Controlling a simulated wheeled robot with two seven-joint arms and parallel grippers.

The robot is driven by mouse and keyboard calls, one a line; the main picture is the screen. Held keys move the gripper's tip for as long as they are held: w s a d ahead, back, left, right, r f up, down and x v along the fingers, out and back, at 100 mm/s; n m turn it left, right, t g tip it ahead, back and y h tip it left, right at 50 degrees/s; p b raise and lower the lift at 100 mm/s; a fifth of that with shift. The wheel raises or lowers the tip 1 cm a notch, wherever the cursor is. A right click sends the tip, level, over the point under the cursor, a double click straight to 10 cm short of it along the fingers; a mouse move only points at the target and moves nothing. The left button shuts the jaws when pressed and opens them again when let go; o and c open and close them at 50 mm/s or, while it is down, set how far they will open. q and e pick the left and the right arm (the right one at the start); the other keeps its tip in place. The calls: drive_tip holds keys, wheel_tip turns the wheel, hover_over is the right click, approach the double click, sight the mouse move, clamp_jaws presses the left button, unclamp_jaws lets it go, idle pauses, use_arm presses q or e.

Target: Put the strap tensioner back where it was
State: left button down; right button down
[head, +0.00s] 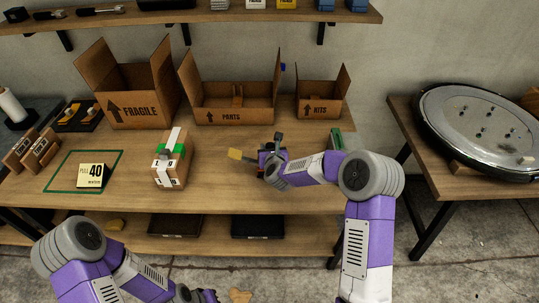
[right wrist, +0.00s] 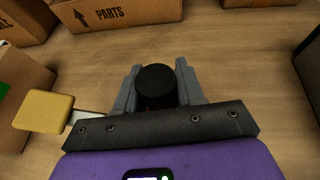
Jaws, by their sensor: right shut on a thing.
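My right gripper (head: 268,160) is shut on the strap tensioner, a dark tool with a yellow block-shaped handle (head: 235,154), over the right half of the table. In the right wrist view, a black round part of the strap tensioner (right wrist: 157,85) is between the fingers, and its yellow end sticks out to the left on a metal shank. The gripper hides the rest of it. I cannot tell whether the tool touches the table. A green outlined area (head: 53,186) is at the table's left, with a "PULL 40" sign (head: 91,176) in it. My left gripper (head: 205,295) is low at the bottom edge, partly cut off.
A strapped carton (head: 170,172) with a green band stands left of the right gripper. A round metal seat base (head: 480,130) lies on the right table.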

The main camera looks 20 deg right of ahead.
wheel_tip(320, 180, down, 2)
drive_tip(key=shift+f, duration=0.1)
drive_tip(key=shift+f+b, duration=0.1)
drive_tip(key=shift+b, duration=0.25)
drive_tip(key=c, duration=1.1)
unclamp_jaws()
drive_tip(key=shift+f, duration=0.15)
drive_tip(key=shift+c, duration=0.2)
drive_tip(key=o, duration=0.4)
drive_tip(key=shift+o, duration=0.2)
drive_tip(key=shift+r, duration=0.2)
drive_tip(key=shift+r+p, duration=0.2)
drive_tip(key=shift+p, duration=0.15)
drive_tip(key=p+v, duration=0.1)
drive_tip(key=v, duration=1.1)
